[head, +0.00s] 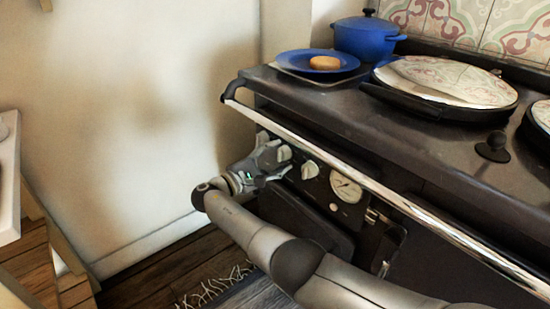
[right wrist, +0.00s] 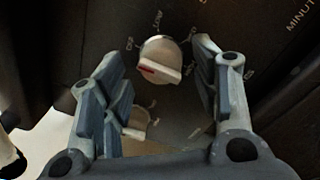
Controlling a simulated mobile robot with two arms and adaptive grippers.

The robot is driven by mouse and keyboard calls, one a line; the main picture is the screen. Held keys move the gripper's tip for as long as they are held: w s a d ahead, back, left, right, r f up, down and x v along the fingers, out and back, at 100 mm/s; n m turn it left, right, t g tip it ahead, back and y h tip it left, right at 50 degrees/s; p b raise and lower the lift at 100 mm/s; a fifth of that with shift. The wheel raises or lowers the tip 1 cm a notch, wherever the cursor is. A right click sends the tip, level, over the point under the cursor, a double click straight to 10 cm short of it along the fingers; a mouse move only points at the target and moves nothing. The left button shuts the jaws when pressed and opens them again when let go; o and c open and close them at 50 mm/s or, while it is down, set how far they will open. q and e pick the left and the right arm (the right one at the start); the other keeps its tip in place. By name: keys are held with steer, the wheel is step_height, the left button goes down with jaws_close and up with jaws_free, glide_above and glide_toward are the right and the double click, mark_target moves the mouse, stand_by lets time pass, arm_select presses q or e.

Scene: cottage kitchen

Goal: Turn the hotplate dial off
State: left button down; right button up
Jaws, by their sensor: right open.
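A cream dial (right wrist: 160,50) with a raised grip bar and a red mark is on the dark stove front in the right wrist view. The red mark is at the bar's left end. Small white labels ring the dial; one seems to read LOW. My right gripper (right wrist: 156,72) is open, with one finger on each side of this dial; contact cannot be told. In the head view my right gripper (head: 268,163) is at the row of dials and partly hides them. I cannot tell there which dial is between its fingers. My left gripper is not in view.
A second cream dial (right wrist: 137,122) is below in the wrist view. A chrome rail (head: 370,185) runs above the dials, with a round gauge (head: 345,187) to their right. On the stovetop are a blue plate (head: 308,61) with a brown item and a blue pot (head: 367,38).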

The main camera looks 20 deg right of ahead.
steer(key=shift+a, duration=0.1)
steer(key=v, duration=0.7)
steer(key=shift+a, duration=0.15)
steer(key=shift+s, duration=0.1)
